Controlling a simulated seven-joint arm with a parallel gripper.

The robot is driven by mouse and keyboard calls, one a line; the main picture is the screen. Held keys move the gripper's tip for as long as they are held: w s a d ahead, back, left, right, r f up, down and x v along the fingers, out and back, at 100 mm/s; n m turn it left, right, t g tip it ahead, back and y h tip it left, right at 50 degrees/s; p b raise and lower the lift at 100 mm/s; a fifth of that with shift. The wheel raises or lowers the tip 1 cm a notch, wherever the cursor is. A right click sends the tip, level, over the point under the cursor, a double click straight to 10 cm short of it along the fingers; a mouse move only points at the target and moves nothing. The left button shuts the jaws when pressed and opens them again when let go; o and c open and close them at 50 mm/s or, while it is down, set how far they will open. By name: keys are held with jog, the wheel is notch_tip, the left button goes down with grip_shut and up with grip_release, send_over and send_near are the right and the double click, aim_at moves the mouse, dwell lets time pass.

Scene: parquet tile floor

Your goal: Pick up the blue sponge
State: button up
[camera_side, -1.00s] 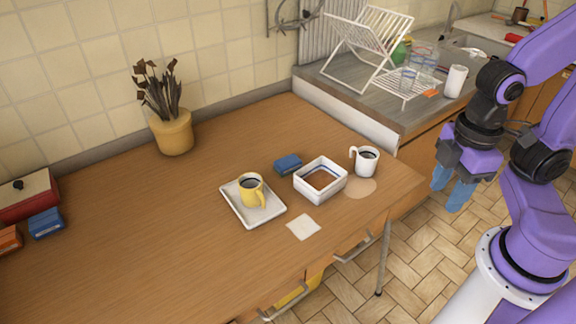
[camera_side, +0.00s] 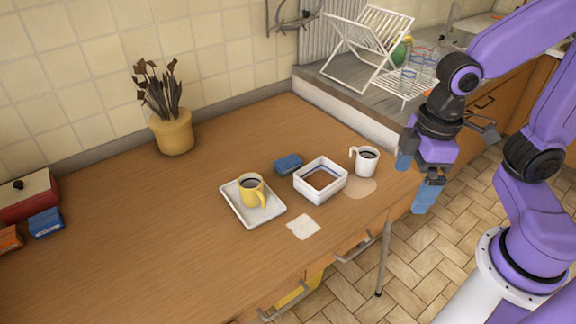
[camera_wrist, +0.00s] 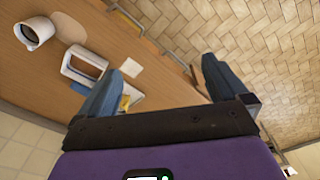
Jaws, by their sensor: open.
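The blue sponge (camera_side: 288,164) is a small dark-blue block lying flat on the wooden table, just behind and left of a square white bowl (camera_side: 341,184). My gripper (camera_side: 413,185) is off the table's right end, in the air right of the white mug (camera_side: 367,161), well apart from the sponge. Its two blue fingers are spread with nothing between them. They also show in the wrist view (camera_wrist: 160,72), the left one beside the bowl.
A white tray (camera_side: 238,211) with a yellow mug (camera_side: 251,188) stands left of the bowl. A pale square (camera_side: 303,227) lies in front. A potted plant (camera_side: 174,134) stands at the back. Blue and orange boxes (camera_side: 46,222) lie far left. A dish rack (camera_side: 368,50) stands on the counter.

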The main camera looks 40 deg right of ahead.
jog(key=w+a+f+m, duration=0.1)
jog(key=w+a+m, duration=0.1)
jog(key=w, duration=0.4)
jog(key=w+a+f+m, duration=0.1)
jog(key=w+a+m, duration=0.1)
jog(key=w, duration=0.4)
jog(key=m+t, duration=0.3)
jog(key=m, duration=0.5)
send_over(289, 162)
jog(key=s, duration=0.2)
jog(key=shift+h, duration=0.4)
jog(key=f, duration=2)
jog(key=shift+s+a+f, duration=0.1)
jog(key=shift+s+f, duration=0.1)
jog(key=shift+w+x, duration=0.1)
jog(key=shift+x, duration=1.55)
jog(key=shift+w+x, duration=0.15)
jog(key=shift+x, duration=1.5)
jog(key=shift+r, duration=0.1)
jog(key=c, duration=0.7)
